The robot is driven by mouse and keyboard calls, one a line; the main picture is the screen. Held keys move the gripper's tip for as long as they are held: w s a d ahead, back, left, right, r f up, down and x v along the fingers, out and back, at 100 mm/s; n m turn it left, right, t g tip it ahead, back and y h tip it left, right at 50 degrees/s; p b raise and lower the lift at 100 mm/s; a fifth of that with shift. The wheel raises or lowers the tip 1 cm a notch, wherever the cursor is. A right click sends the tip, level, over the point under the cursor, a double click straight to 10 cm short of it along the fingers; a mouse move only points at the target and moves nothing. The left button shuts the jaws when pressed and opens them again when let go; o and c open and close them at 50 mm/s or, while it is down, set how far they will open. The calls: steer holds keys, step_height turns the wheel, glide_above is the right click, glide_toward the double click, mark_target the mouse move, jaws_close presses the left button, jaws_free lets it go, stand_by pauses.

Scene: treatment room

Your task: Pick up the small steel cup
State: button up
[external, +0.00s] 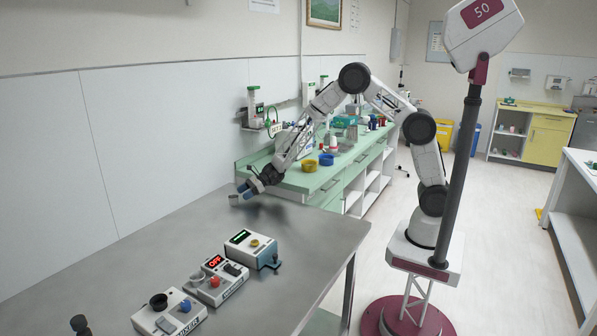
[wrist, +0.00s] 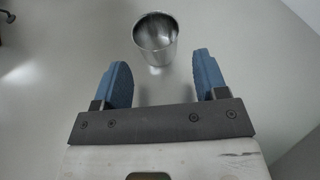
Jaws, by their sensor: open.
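The small steel cup (wrist: 157,52) stands on the grey steel table, just ahead of my gripper in the wrist view. Its open top faces the camera and it looks empty. It also shows in the external view (external: 233,199) near the far end of the table, beside my gripper (external: 245,190). In the wrist view my gripper (wrist: 163,75) is open, with its two blue fingers apart and nothing between them. The cup lies beyond the fingertips, roughly centred between them, and I see no contact.
The grey table (external: 150,235) is bare around the cup. Several control boxes stand along its near side, including one with a green display (external: 250,249) and one with a red display (external: 218,281). A green-topped counter (external: 325,172) with bottles and bowls stands behind.

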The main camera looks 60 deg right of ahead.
mark_target(234, 200)
steer(key=shift+a, duration=0.1)
steer(key=shift+x, duration=2.55)
steer(key=shift+s+f, duration=0.1)
steer(key=shift+f, duration=0.05)
steer(key=c, duration=0.7)
